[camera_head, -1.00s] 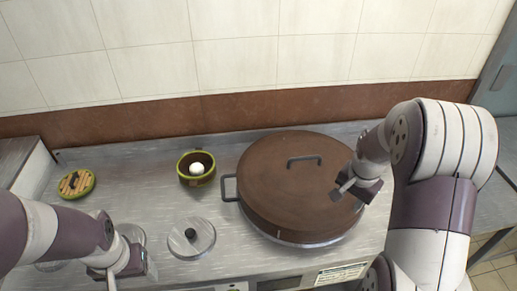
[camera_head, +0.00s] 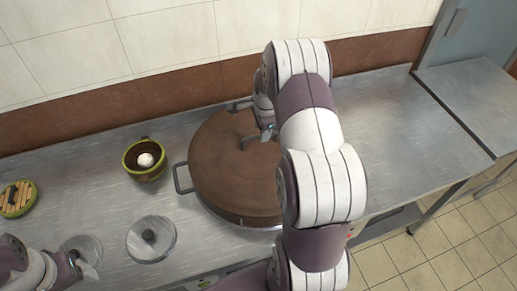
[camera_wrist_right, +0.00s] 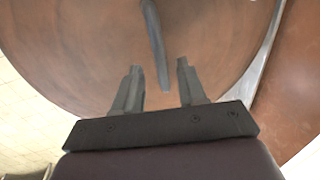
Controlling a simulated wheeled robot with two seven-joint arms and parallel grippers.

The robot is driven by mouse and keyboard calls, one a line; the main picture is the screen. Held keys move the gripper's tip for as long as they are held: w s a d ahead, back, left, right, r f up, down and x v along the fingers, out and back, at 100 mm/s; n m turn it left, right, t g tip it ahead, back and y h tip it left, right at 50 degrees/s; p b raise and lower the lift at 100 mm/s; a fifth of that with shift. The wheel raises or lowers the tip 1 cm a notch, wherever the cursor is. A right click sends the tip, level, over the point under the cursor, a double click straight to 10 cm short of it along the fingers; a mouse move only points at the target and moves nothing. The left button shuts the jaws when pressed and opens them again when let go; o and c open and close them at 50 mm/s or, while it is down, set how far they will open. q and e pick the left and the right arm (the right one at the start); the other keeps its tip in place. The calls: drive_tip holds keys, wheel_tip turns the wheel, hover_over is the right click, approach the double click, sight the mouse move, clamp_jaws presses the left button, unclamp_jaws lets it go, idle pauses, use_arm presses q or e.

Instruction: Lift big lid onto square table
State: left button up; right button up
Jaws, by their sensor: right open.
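The big lid (camera_head: 225,175) is round and brown and lies flat on the large pot on the counter. Its dark bar handle (camera_head: 246,138) stands up on top and also shows in the right wrist view (camera_wrist_right: 154,40). My right gripper (camera_head: 268,133) is over the lid at the handle, partly hidden by my arm. In the right wrist view my right gripper (camera_wrist_right: 159,75) is open, and the handle's near end shows between its fingertips, with no clear grip. My left gripper (camera_head: 88,268) is low at the left, beside the counter items; its jaws are unclear. A metal table (camera_head: 480,95) stands at the far right.
A green-rimmed pot (camera_head: 132,168) with a white item inside stands left of the big pot. A glass lid (camera_head: 151,250) lies in front. A round wooden-topped item (camera_head: 14,200) is at the far left. The counter right of my arm (camera_head: 400,140) is clear.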

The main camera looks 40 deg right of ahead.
sight(259, 145)
drive_tip(key=f, duration=0.4)
drive_tip(key=shift+w+d+p, duration=0.2)
drive_tip(key=shift+w+p, duration=0.1)
drive_tip(key=shift+p, duration=0.1)
drive_tip(key=shift+w+d+f, duration=0.15)
drive_tip(key=shift+w+f, duration=0.05)
drive_tip(key=shift+f, duration=0.1)
drive_tip(key=shift+s+r, duration=0.1)
drive_tip(key=shift+s, duration=0.05)
clamp_jaws()
drive_tip(key=shift+r, duration=0.1)
idle(0.4)
